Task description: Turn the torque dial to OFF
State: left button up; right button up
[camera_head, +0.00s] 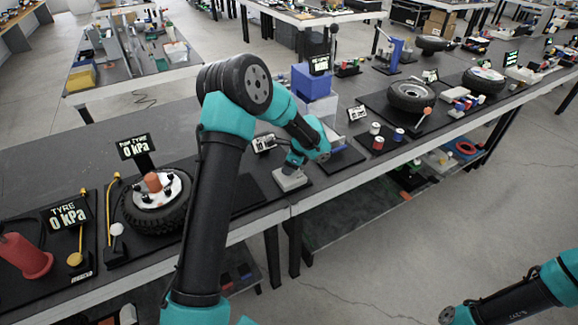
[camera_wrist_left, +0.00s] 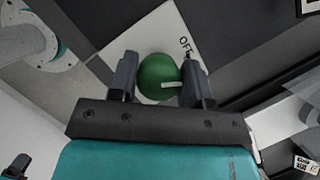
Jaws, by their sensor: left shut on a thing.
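The torque dial is a round green knob (camera_wrist_left: 155,70) on a pale panel (camera_wrist_left: 150,36) in the left wrist view. A short white mark on the knob lies roughly level, towards the right finger. The printed word OFF (camera_wrist_left: 185,46) is up and right of the knob, partly covered by that finger. My left gripper (camera_wrist_left: 158,80) is shut on the knob, one finger on each side. In the head view my left gripper (camera_head: 292,166) is down at a small pale box (camera_head: 291,181) near the bench's front edge; the knob is hidden there.
A wheel (camera_head: 155,203) and a TYRE 0 kPa display (camera_head: 66,215) stand left on the bench. A blue bin (camera_head: 311,82) is behind the box. Part of my right arm (camera_head: 515,303) shows at lower right.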

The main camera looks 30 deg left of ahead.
pick_arm(q)
jog(key=shift+n+g+h, duration=0.35)
jog(key=shift+n+g, duration=0.2)
jog(key=shift+n, duration=1.05)
jog(key=shift+n+g+h, duration=0.35)
jog(key=shift+n+g, duration=0.2)
jog(key=shift+n, duration=1.05)
jog(key=o, duration=0.9)
jog(key=shift+r, duration=0.1)
jog(key=v, duration=1.7)
jog(key=shift+d, duration=0.15)
